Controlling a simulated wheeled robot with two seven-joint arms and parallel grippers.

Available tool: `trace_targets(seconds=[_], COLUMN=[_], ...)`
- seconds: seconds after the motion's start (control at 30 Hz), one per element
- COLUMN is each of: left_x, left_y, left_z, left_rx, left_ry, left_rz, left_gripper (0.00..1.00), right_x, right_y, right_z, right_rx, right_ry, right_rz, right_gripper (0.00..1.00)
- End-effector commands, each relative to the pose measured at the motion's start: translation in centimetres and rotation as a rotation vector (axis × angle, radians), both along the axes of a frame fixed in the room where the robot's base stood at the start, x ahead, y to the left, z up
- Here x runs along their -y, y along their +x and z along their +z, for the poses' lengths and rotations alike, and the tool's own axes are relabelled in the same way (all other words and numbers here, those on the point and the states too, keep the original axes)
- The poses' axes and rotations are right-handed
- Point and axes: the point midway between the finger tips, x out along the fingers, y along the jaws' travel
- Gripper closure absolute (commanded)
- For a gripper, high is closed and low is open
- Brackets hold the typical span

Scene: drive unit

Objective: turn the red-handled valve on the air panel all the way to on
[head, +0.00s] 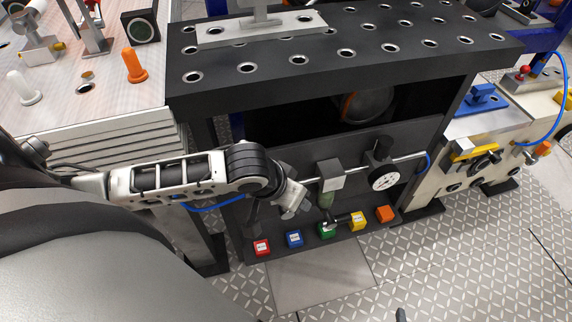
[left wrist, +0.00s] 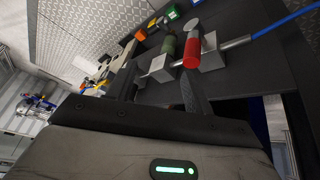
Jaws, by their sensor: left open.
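The red handle (left wrist: 191,51) shows in the left wrist view as a short red cylinder against a grey valve block (left wrist: 212,53) on the pipe. It lies just past the tip of one finger. My left gripper (left wrist: 162,78) is open, with its two dark fingers apart and the red handle not between them. A grey block (left wrist: 159,68) with a green cylinder (left wrist: 168,46) sits beyond the fingers. In the head view the green cylinder (head: 326,198) hangs under its block on the air panel (head: 300,160); my arm and hand hide the red handle. My right gripper is not in view.
A round gauge (head: 383,178) stands on the pipe at right. A row of coloured blocks, from red (head: 262,247) to orange (head: 385,214), lines the lower ledge. The perforated black tabletop (head: 300,75) overhangs the panel. A blue hose (left wrist: 287,20) joins the pipe. Open floor lies in front.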

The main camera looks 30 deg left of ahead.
Motion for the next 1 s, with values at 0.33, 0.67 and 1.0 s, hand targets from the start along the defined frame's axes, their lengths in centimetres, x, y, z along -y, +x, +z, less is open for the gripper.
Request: trace_targets(seconds=[0.33, 0.67, 1.0], left_x=[-4.7, -4.9, -5.0], left_y=[1.1, 3.8, 6.1], left_z=[0.2, -6.4, -11.7], left_rx=[-0.072, -0.070, -0.067], left_ry=[0.111, 0.111, 0.110], left_rz=[0.137, 0.135, 0.132], left_gripper=[0.48, 0.48, 0.48], right_x=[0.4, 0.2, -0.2], right_y=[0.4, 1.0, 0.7], right_z=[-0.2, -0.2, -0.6], right_rx=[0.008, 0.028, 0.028], right_ry=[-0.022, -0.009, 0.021], right_rz=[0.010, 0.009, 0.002], right_gripper=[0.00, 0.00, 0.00])
